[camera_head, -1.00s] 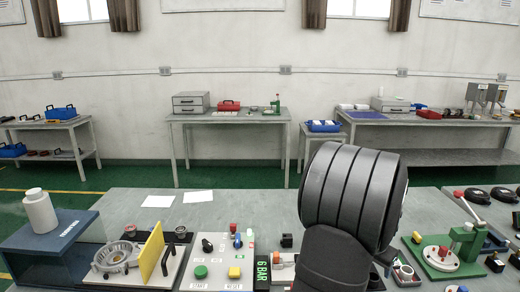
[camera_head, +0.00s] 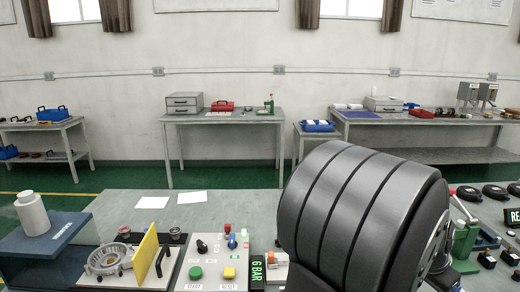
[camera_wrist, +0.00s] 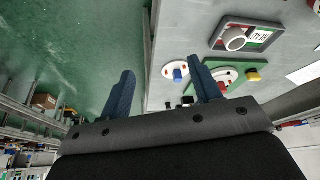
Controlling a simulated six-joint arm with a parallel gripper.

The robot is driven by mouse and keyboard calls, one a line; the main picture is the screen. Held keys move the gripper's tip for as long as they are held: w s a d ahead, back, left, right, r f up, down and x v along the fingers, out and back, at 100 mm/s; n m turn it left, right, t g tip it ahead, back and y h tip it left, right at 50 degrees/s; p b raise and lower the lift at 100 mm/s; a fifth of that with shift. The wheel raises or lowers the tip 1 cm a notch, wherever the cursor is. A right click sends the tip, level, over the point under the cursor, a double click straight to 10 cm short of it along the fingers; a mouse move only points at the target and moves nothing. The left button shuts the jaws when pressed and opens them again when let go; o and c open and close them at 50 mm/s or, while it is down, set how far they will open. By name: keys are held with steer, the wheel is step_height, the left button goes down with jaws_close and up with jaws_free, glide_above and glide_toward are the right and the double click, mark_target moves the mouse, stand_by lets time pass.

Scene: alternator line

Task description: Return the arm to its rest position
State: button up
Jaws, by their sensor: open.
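My gripper (camera_wrist: 158,92) shows in the wrist view with its two blue fingers spread wide apart and nothing between them. Beyond the fingers are the green floor and the bench edge. In the head view a large dark ribbed part of my arm fills the lower right and hides the bench behind it; the gripper itself is not seen there. In the wrist view a green fixture (camera_wrist: 228,72) with a white disc lies beyond the right finger, apart from it.
The bench (camera_head: 225,207) holds a metal housing fixture with a yellow plate (camera_head: 146,255), a control panel (camera_head: 215,262) with buttons, and a blue stand (camera_head: 50,235) bearing a white bottle (camera_head: 31,214). Black round parts (camera_head: 468,194) lie at the right. The bench's back middle is mostly clear.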

steer(key=shift+m, duration=0.6)
steer(key=w+f, duration=0.2)
steer(key=w, duration=0.1)
steer(key=w+a+f, duration=0.1)
steer(key=w+f, duration=0.2)
steer(key=w+a+f, duration=0.1)
steer(key=w+f, duration=0.1)
steer(key=w, duration=0.1)
steer(key=shift+w+f, duration=0.2)
steer(key=shift+f, duration=0.05)
step_height(320, 180, down, 2)
steer(key=shift+f, duration=0.4)
